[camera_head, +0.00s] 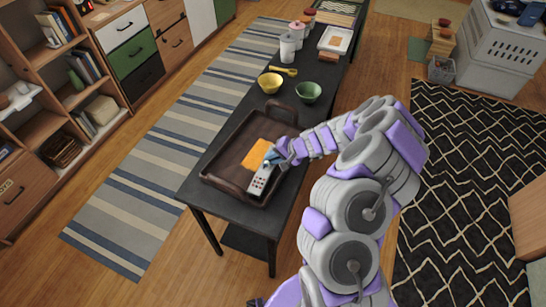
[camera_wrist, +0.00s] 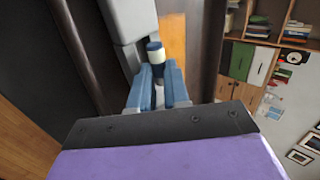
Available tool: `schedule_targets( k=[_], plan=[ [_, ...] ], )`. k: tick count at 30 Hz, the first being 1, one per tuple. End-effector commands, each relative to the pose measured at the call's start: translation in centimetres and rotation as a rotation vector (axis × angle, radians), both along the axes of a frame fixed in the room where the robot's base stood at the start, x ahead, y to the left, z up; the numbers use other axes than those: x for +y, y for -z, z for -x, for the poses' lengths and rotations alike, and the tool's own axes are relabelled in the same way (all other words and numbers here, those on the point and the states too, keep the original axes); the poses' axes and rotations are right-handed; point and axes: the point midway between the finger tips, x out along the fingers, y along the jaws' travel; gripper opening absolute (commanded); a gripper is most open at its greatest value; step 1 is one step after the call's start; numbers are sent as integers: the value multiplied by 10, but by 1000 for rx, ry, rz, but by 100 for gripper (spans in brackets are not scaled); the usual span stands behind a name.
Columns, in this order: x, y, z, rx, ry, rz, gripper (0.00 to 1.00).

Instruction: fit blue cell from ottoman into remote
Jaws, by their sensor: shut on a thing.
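The remote (camera_head: 261,181), pale grey with dark buttons, lies in the brown tray near its front right side. My gripper (camera_head: 278,155) is low over the tray at the remote's far end. In the wrist view my gripper (camera_wrist: 158,84) is shut on the blue cell (camera_wrist: 154,57), a small cylinder with a cream band and a dark blue end. A pale grey body, seemingly the remote (camera_wrist: 130,22), is right beside the cell. I cannot tell whether the cell touches it or sits inside it. The fingers hide the cell's lower part.
The brown tray (camera_head: 222,186) with raised handles stands on a long black table (camera_head: 200,193). An orange flat piece (camera_head: 257,152) lies in it. A yellow bowl (camera_head: 270,83) and a green bowl (camera_head: 308,92) stand behind. Striped rug floor (camera_head: 130,208) is clear at left.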

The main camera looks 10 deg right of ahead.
Motion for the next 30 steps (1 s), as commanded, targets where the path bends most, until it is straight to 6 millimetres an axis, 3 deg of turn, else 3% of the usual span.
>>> schedule_targets(
  k=[5,6,15,24,30],
  plan=[
    [0,0,0,0,0,0,0],
    [0,0,0,0,0,0,18],
    [0,1,0,1,0,1,46],
    [-2,-1,1,3,0,2,46],
    [-18,-22,11,1,2,2,46]
  ],
)
